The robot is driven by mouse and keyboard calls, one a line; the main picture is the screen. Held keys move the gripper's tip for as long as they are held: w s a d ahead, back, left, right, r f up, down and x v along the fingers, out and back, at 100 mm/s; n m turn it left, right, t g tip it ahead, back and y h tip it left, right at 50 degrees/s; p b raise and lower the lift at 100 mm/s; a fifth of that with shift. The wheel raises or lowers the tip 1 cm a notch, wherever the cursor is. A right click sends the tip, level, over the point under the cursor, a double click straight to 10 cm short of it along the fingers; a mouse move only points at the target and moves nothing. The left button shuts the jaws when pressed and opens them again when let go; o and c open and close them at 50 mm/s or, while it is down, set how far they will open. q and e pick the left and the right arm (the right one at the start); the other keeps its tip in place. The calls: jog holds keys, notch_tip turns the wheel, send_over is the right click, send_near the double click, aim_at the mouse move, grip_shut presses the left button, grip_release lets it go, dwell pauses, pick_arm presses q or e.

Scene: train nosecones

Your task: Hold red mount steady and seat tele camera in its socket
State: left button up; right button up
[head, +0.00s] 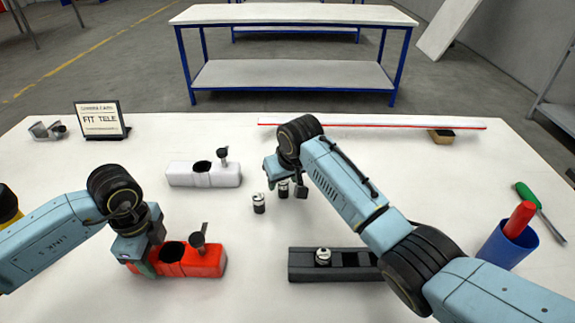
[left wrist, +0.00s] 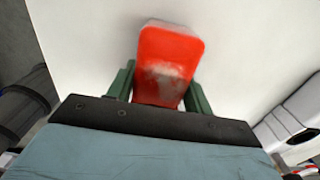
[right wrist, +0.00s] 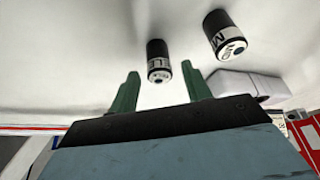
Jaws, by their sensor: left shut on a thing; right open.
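The red mount (head: 190,258) lies on the table at the front left, with a dark round socket and an open black latch on top. My left gripper (head: 150,265) is shut on its left end, and the left wrist view shows the red end (left wrist: 168,62) between the green fingers (left wrist: 160,88). My right gripper (head: 287,178) is open over the small black-and-silver cameras at mid-table. In the right wrist view, a camera with partly readable lettering, perhaps TELE (right wrist: 158,62), stands just beyond and between the open fingers (right wrist: 160,92). Another marked M (right wrist: 224,35) stands beside it.
A white mount (head: 203,173) with its latch up stands behind the red one. A black mount (head: 305,263) holding a camera (head: 323,257) lies front centre. A sign reading FIT TELE (head: 100,120), a blue cup (head: 505,247), a screwdriver (head: 538,208) and a long red-edged strip (head: 380,124) are around.

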jog(key=v, duration=0.9)
jog(key=shift+o, duration=0.4)
jog(key=shift+s+d+r, duration=0.1)
jog(key=shift+s+r, duration=0.1)
jog(key=shift+r, duration=0.35)
jog(key=f+n, duration=0.1)
jog(key=f, duration=0.1)
jog(key=w+f+n, duration=0.1)
jog(key=f, duration=0.1)
jog(key=w+a+f+n+y, duration=0.1)
jog(key=f, duration=0.2)
jog(key=shift+w+f+n+g, duration=0.1)
jog(key=shift+w+n+g, duration=0.05)
jog(key=shift+n+g, duration=0.15)
jog(key=shift+d+x, duration=0.2)
jog(key=shift+x, duration=2.35)
jog(key=shift+w, duration=0.15)
grip_shut()
